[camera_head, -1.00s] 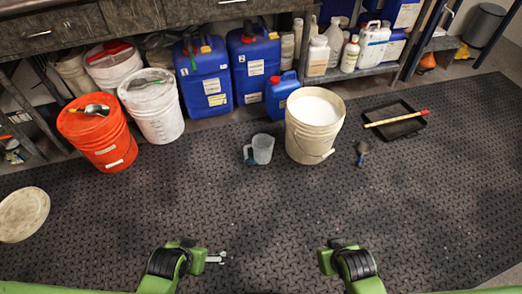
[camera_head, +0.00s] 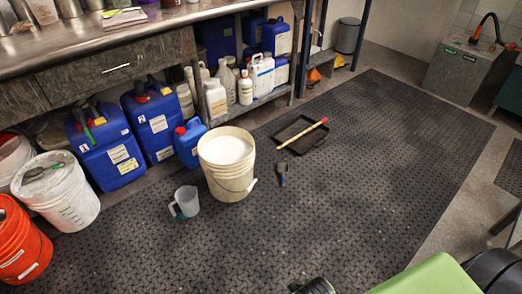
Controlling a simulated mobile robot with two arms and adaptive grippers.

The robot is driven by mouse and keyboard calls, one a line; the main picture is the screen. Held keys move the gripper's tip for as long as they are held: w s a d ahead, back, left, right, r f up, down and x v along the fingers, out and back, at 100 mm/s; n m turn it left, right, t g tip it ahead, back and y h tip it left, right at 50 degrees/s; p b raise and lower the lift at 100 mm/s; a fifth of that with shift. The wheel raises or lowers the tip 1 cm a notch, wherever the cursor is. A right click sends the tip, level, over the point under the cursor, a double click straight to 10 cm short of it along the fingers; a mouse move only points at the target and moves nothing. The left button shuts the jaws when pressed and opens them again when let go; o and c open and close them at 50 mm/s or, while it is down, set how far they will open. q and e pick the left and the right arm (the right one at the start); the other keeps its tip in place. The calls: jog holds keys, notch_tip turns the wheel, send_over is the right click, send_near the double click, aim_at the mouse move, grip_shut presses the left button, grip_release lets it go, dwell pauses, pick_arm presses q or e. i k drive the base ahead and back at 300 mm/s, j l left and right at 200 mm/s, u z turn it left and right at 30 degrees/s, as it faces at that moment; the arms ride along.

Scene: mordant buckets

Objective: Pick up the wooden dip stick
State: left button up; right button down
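The wooden dip stick (camera_head: 303,134) is a thin pale stick with a red end. It lies slanted across the black tray (camera_head: 290,127) on the floor, its red end up and to the right. Part of my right arm shows at the bottom right edge, with a dark piece near its gripper end (camera_head: 314,287) cut off by the frame. Its fingers cannot be made out. It is well short of the stick, on the near side. My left gripper is out of view.
A cream bucket of white liquid (camera_head: 228,168) stands left of the tray, with a clear jug (camera_head: 185,202) beside it. A small brush-like tool (camera_head: 282,173) lies before the tray. Blue canisters (camera_head: 105,145) line the bench (camera_head: 110,67). The mat (camera_head: 365,165) is clear on the right.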

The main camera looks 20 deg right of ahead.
aim_at(325, 120)
jog(key=i+l+z, duration=0.3)
jog(key=i+l, duration=0.2)
jog(key=i+l+z, duration=0.3)
jog(key=i+l, duration=0.25)
jog(key=i+l+z, duration=0.3)
jog(key=i, duration=0.3)
